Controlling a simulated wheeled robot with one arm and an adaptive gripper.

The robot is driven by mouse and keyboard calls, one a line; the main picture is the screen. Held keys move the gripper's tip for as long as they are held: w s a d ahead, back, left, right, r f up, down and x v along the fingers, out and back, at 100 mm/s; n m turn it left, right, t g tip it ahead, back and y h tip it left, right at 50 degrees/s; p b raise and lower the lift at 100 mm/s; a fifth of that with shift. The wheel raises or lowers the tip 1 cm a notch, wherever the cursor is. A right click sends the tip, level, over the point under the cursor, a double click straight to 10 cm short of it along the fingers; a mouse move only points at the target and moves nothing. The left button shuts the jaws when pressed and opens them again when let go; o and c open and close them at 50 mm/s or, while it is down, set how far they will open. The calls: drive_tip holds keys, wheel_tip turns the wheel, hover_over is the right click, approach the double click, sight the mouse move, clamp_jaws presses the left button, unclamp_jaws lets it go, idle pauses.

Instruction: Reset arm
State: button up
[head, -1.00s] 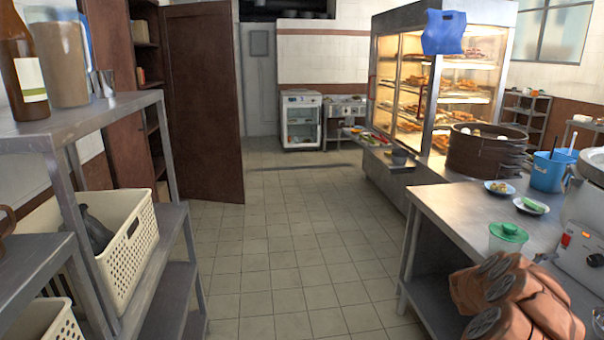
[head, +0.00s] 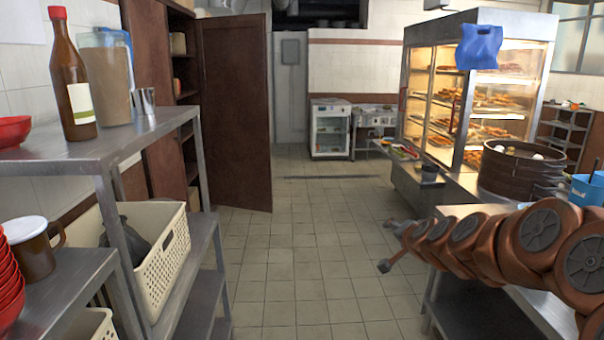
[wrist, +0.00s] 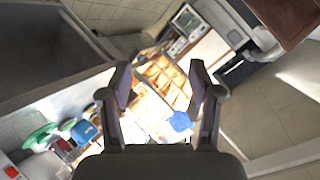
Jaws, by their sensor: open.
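My arm reaches in from the lower right of the head view, over the right steel counter (head: 462,212). My gripper (head: 388,246) is at its far end, over the aisle floor beside the counter. In the wrist view my gripper (wrist: 160,74) has its two fingers spread apart, with nothing between them. Past the fingers, the lit food display case (wrist: 165,85) and the blue bag (wrist: 180,121) show at a distance. The gripper touches nothing that I can see.
A left steel shelf (head: 100,150) carries a brown bottle (head: 72,80), a jug (head: 105,80) and a cream basket (head: 165,255). A dark steamer (head: 515,172) stands on the right counter. The tiled aisle (head: 310,240) between is clear.

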drive_tip(key=s+a+f+n+g+y+p, duration=0.1)
drive_tip(key=s+a+n+g+y, duration=0.15)
drive_tip(key=s+a, duration=0.55)
drive_tip(key=s+a+f+n+g+y+p, duration=0.1)
drive_tip(key=s+a+n+g, duration=0.3)
drive_tip(key=s, duration=0.8)
drive_tip(key=s+f+n+g+h+p, duration=0.1)
drive_tip(key=s+g, duration=0.3)
drive_tip(key=s, duration=1)
drive_tip(key=shift+s+d+f+n+h, duration=0.2)
drive_tip(key=shift+s+d+n+h, duration=0.15)
drive_tip(key=shift+n, duration=0.3)
drive_tip(key=s+d+g, duration=0.1)
drive_tip(key=s, duration=0.4)
drive_tip(key=s+d+g+h+p, duration=0.1)
drive_tip(key=s, duration=0.4)
drive_tip(key=s+d+g+h, duration=0.1)
drive_tip(key=s+d+g, duration=0.1)
drive_tip(key=s, duration=0.3)
drive_tip(key=shift+d+f+n+p, duration=0.1)
drive_tip(key=shift+n+p, duration=0.2)
drive_tip(key=shift+n, duration=0.1)
